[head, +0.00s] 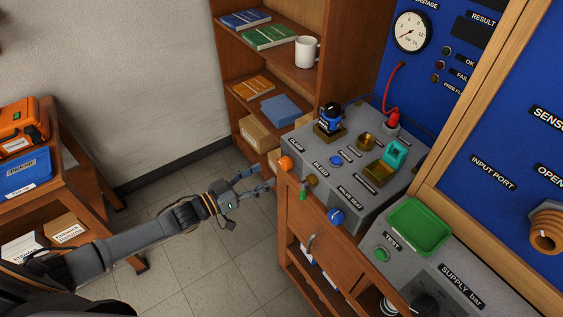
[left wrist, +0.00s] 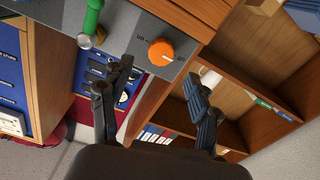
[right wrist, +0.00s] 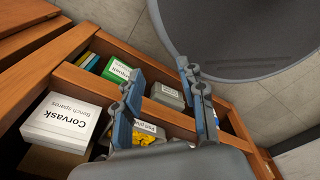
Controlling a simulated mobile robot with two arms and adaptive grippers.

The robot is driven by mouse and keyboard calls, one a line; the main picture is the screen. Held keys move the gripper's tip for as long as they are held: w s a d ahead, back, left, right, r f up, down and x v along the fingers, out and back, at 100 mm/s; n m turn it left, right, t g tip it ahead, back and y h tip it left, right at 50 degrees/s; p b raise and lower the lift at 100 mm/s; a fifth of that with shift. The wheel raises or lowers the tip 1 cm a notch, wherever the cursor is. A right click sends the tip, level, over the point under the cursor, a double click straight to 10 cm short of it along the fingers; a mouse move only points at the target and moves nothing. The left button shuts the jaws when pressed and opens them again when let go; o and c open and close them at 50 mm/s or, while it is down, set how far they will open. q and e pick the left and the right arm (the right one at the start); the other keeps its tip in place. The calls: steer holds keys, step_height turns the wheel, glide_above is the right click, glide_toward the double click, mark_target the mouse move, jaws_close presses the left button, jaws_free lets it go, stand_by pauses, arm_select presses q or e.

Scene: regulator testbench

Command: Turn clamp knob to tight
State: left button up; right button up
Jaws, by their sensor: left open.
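The clamp knob looks to be the orange round knob (head: 285,163) on the front left of the grey bench unit (head: 352,208). In the left wrist view the knob lies just beyond and between the open fingers (left wrist: 157,76). My right gripper (right wrist: 160,72) is open and empty, out of the head view.
A green-handled lever (head: 304,192) and a blue knob (head: 336,216) are on the same front, right of the orange knob. A wooden shelf (head: 268,77) stands behind. In the right wrist view, a wooden compartment (right wrist: 172,118) holds several boxes. Floor (head: 190,250) is clear below the left arm.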

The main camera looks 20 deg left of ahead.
mark_target(282, 165)
arm_select(q)
steer(key=x, duration=0.6)
steer(key=shift+p, duration=0.4)
steer(key=shift+w+d+f, duration=0.1)
steer(key=shift+w+d, duration=0.2)
steer(key=shift+w, duration=0.15)
arm_select(e)
steer(key=shift+w+r, duration=0.65)
steer(key=shift+w, duration=0.15)
arm_select(q)
steer(key=c, duration=1.2)
arm_select(e)
steer(key=shift+s, duration=0.15)
